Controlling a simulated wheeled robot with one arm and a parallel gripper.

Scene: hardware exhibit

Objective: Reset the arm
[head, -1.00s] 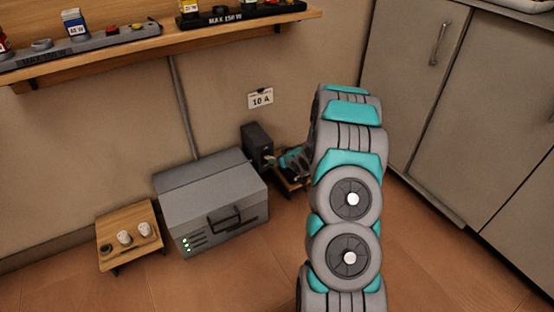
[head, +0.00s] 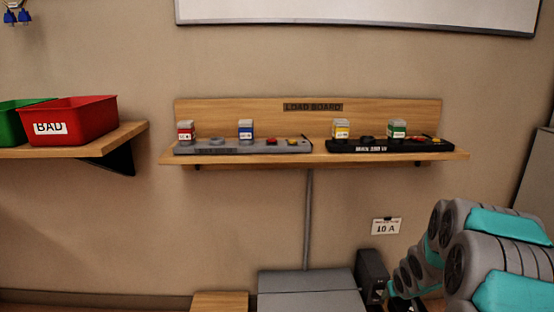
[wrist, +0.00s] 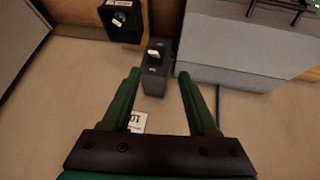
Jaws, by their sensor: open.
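My gripper (wrist: 158,74) is open in the wrist view, its two green fingers apart with nothing held between them. Beyond the fingertips stands a dark grey box (wrist: 154,82) with a light-coloured piece on its top face. I cannot tell whether a finger touches it. In the head view my arm (head: 480,255) reaches in from the lower right, and its far end is hidden or cut off near the dark box (head: 370,275).
A large grey case (head: 310,283) stands left of the dark box. A black unit with a white knob (wrist: 122,18) is near it. A wall shelf (head: 315,158) holds two power strips with several coloured blocks. A red bin (head: 70,120) marked BAD sits on a left shelf.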

